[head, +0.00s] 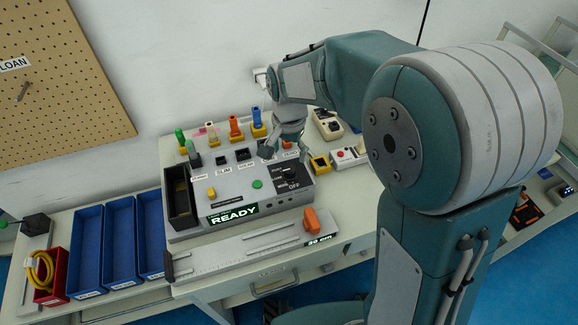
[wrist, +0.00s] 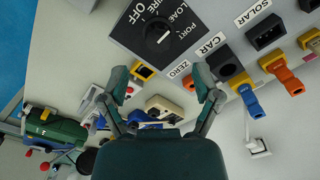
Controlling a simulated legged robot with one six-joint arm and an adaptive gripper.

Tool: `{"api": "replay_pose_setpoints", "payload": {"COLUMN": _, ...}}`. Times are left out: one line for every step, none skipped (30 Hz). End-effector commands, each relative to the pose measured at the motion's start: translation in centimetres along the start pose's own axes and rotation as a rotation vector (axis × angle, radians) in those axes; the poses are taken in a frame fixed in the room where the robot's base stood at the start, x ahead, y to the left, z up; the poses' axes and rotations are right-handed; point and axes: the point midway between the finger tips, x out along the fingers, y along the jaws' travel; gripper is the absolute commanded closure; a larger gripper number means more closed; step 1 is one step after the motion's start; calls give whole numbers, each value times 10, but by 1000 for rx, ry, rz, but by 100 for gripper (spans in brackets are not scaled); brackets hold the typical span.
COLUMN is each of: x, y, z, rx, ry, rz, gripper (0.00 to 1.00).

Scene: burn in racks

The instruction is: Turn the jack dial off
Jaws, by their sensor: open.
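The jack dial (wrist: 158,33) is a round black knob with a white pointer mark on a black panel, with OFF and other words printed around it. The pointer seems turned away from OFF, towards the LOAD and PORT side. In the head view, the dial's panel (head: 291,178) is on the right front of the grey test unit (head: 195,222). My gripper (wrist: 162,88) is open and empty, its fingertips apart from the dial in the wrist view. In the head view my gripper (head: 290,138) is above the unit's back right edge, behind the panel.
Yellow, orange and blue plugs (head: 235,128) stand behind the unit. A READY display (head: 233,214) is on its front. A slide gauge (head: 245,250) with an orange handle lies in front. Blue bins (head: 88,250) are on the left. Small devices (head: 327,125) are on the right.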

Motion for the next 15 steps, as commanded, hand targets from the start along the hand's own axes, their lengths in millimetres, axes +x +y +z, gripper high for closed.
{"api": "replay_pose_setpoints", "payload": {"x": 10, "y": 1, "z": 0, "rx": 0, "ry": -3, "rz": 3, "gripper": 19}}
{"api": "replay_pose_setpoints", "payload": {"x": 16, "y": 1, "z": 0, "rx": 0, "ry": -3, "rz": 3, "gripper": 19}}
{"api": "replay_pose_setpoints", "payload": {"x": 23, "y": 1, "z": 0, "rx": 0, "ry": -3, "rz": 3, "gripper": 19}}
{"api": "replay_pose_setpoints", "payload": {"x": 29, "y": 1, "z": 0, "rx": 0, "ry": -4, "rz": 3, "gripper": 19}}
{"api": "replay_pose_setpoints", "payload": {"x": 34, "y": 1, "z": 0, "rx": 0, "ry": -2, "rz": 2, "gripper": 19}}
{"api": "replay_pose_setpoints", "payload": {"x": 40, "y": 1, "z": 0, "rx": 0, "ry": -2, "rz": 2, "gripper": 19}}
{"api": "replay_pose_setpoints", "payload": {"x": 44, "y": 1, "z": 0, "rx": 0, "ry": -2, "rz": 1, "gripper": 19}}
{"api": "replay_pose_setpoints", "payload": {"x": 48, "y": 1, "z": 0, "rx": 0, "ry": -2, "rz": 2, "gripper": 19}}
{"api": "replay_pose_setpoints", "payload": {"x": 52, "y": 1, "z": 0, "rx": 0, "ry": -2, "rz": 1, "gripper": 19}}
{"api": "replay_pose_setpoints", "payload": {"x": 54, "y": 1, "z": 0, "rx": 0, "ry": -1, "rz": 0, "gripper": 19}}
{"api": "replay_pose_setpoints", "payload": {"x": 57, "y": 1, "z": 0, "rx": 0, "ry": -1, "rz": 0, "gripper": 19}}
{"api": "replay_pose_setpoints", "payload": {"x": 59, "y": 1, "z": 0, "rx": 0, "ry": -1, "rz": 0, "gripper": 19}}
{"api": "replay_pose_setpoints", "payload": {"x": 60, "y": 1, "z": 0, "rx": 0, "ry": 0, "rz": 0, "gripper": 19}}
{"api": "replay_pose_setpoints", "payload": {"x": 61, "y": 1, "z": 0, "rx": -1, "ry": 0, "rz": 0, "gripper": 19}}
{"api": "replay_pose_setpoints", "payload": {"x": 62, "y": 0, "z": 0, "rx": -1, "ry": 1, "rz": -1, "gripper": 19}}
